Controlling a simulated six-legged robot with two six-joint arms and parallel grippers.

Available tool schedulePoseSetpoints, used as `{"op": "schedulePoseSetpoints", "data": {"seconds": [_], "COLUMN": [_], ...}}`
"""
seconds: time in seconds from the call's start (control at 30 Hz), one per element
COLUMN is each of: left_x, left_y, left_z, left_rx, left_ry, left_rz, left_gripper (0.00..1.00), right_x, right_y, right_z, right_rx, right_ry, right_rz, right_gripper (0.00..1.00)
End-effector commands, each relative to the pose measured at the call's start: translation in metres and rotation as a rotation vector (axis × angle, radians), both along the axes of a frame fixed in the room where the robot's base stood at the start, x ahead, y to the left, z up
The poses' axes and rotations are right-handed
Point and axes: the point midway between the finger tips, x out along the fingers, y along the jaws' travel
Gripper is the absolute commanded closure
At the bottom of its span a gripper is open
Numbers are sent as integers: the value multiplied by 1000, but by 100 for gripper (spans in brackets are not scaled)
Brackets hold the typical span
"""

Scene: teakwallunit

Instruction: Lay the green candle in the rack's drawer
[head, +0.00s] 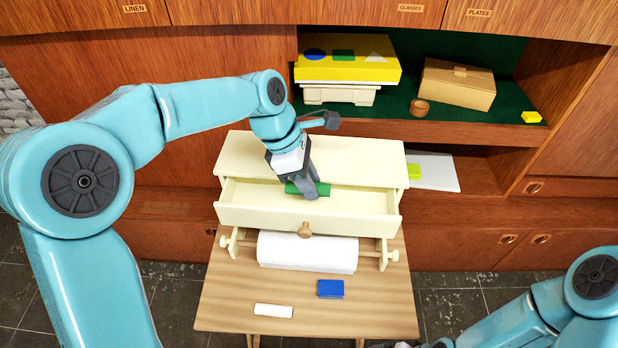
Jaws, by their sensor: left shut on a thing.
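The green candle (321,189) is a short green bar, held crosswise at the open drawer. My left gripper (306,192) points down and is shut on its middle, hiding part of it. The cream rack (365,174) stands on a small wooden table. Its drawer (262,214) is pulled out towards me, with a round wooden knob (304,230) on the front. The candle is over or inside the drawer; I cannot tell whether it touches the floor. My right arm comes in at the lower right, and its fingers are out of the picture.
A white paper roll (307,252) hangs below the drawer. A blue block (330,288) and a white bar (273,311) lie on the table (370,315). Behind, the shelf holds a yellow box (345,70), a cardboard box (456,88) and a brown tape roll (419,107).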

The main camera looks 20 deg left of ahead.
Motion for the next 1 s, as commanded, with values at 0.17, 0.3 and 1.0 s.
{"op": "schedulePoseSetpoints", "data": {"seconds": [0.17, 0.3, 1.0], "left_x": [1, 1, 1], "left_y": [0, 0, 1], "left_z": [-1, -1, -2], "left_rx": [0, 0, 2], "left_ry": [-1, -1, -2], "left_rz": [0, 0, 1], "left_gripper": [100, 100, 43], "right_x": [0, 0, 0], "right_y": [0, 0, 0], "right_z": [-1, -1, -1], "right_rx": [0, 0, 0], "right_ry": [0, 0, 0], "right_rz": [0, 0, 0], "right_gripper": [6, 6, 6]}}
